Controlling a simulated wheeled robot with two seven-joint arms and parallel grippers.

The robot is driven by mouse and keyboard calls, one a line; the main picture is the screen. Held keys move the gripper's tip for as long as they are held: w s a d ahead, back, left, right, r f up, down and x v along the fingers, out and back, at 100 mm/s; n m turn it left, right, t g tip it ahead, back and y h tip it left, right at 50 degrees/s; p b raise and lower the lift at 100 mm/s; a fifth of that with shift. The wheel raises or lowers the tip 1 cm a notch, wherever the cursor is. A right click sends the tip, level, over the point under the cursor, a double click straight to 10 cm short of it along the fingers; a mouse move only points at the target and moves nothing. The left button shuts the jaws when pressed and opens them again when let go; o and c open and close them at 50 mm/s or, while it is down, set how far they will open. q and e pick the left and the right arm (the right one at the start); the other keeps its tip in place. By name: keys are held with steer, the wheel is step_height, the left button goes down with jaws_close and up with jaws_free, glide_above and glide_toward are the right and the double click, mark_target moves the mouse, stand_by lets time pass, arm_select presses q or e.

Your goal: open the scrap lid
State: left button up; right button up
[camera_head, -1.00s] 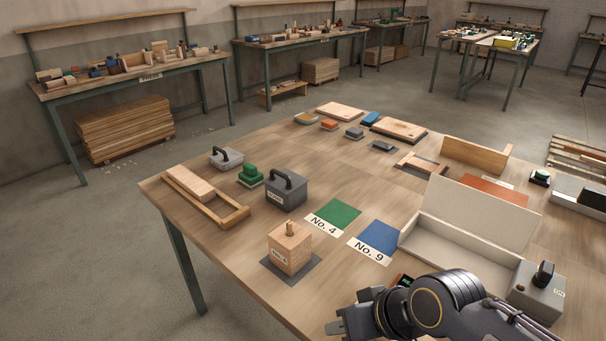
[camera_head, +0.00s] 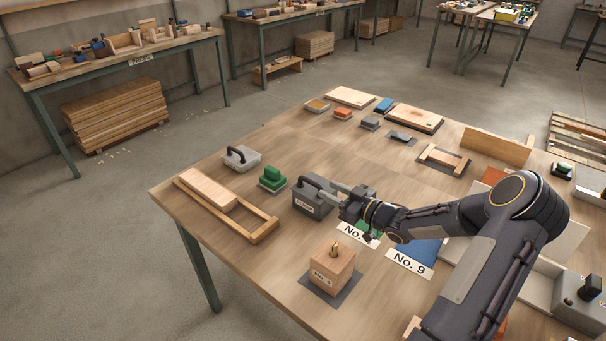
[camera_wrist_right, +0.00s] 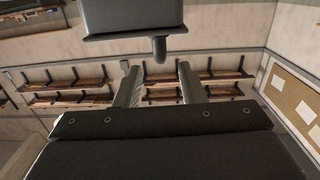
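The scrap box looks to be the dark grey box (camera_head: 311,204) with a label on its front, near the middle of the table. Its lid (camera_head: 301,193) is closed and carries a black arched handle (camera_head: 318,184). My right gripper (camera_head: 335,193) reaches in from the right, close beside the handle. In the right wrist view its two fingers (camera_wrist_right: 158,80) are open with nothing between them. A grey box with a wider rim (camera_wrist_right: 134,18) and a short dark post (camera_wrist_right: 159,48), likely the handle end-on, lie just beyond the fingertips. My left gripper is out of view.
A wooden block (camera_head: 331,268) stands on a dark mat in front of the box. A green block (camera_head: 272,179) and a lighter grey handled case (camera_head: 241,157) are left of it. A wooden tray (camera_head: 262,231) lies at the left edge. My forearm passes above the blue mat (camera_head: 418,250).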

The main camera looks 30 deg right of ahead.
mark_target(311, 180)
steer(key=shift+w+a+y, duration=0.15)
steer(key=shift+w+y, duration=0.15)
steer(key=shift+w, duration=0.05)
steer(key=p+x, duration=0.2)
steer(key=x, duration=0.5)
steer(key=shift+c, duration=0.5)
jaws_close()
